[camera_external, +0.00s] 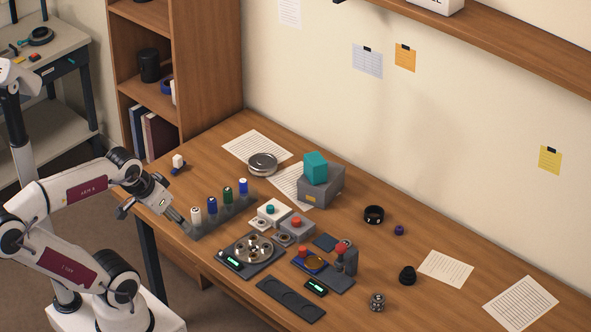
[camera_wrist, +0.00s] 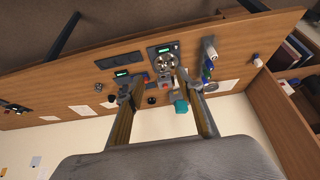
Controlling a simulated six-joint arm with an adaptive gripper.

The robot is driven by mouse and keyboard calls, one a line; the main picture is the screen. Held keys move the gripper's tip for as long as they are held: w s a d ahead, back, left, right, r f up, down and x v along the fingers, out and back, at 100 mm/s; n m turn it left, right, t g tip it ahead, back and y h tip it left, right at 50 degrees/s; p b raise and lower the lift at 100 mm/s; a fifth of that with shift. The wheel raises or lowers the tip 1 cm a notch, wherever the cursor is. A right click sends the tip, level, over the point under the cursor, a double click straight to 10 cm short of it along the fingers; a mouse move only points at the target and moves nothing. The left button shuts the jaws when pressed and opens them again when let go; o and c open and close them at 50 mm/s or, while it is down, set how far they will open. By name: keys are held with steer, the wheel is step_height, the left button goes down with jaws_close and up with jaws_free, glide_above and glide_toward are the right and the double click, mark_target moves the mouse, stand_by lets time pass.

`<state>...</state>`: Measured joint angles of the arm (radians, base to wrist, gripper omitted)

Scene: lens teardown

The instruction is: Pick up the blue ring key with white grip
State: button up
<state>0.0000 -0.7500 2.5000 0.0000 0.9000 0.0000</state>
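A dark rack (camera_external: 215,227) beside my gripper holds several upright pieces with white, blue and green parts.
A round metal fixture (camera_external: 253,246), small boxes with teal and red knobs, and a grey box (camera_external: 322,188) with a teal block (camera_external: 315,167) fill the middle. A metal disc (camera_external: 263,163) lies behind the rack. A wooden shelf (camera_external: 180,70) rises behind the left end.

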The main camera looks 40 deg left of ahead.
steer(key=shift+w, duration=0.1)
steer(key=w+a+r+n+t+y, duration=0.1)
steer(key=w+a+y, duration=0.1)
steer(key=w+a, duration=0.55)
steer(key=n+t+y, duration=0.1)
steer(key=t+y, duration=0.1)
steer(key=t, duration=0.2)
glide_above(175, 161)
steer(key=s+d, duration=0.3)
steer(key=d, duration=0.5)
step_height(175, 161, down, 13)
steer(key=a+f, duration=0.2)
steer(key=f, duration=0.1)
steer(key=s+a+f+t, duration=0.1)
steer(key=a+f, duration=0.1)
steer(key=f, duration=0.2)
steer(key=a+f+t, duration=0.1)
steer(key=a+f, duration=0.1)
steer(key=f, duration=0.1)
steer(key=shift+s+a+f+n+h, duration=0.1)
steer(key=shift+s+f+n+h, duration=0.2)
steer(key=shift+s+f+h, duration=0.1)
steer(key=shift+s+a+f+t, duration=0.2)
steer(key=shift+a+f+t, duration=0.1)
steer(key=shift+f, duration=0.25)
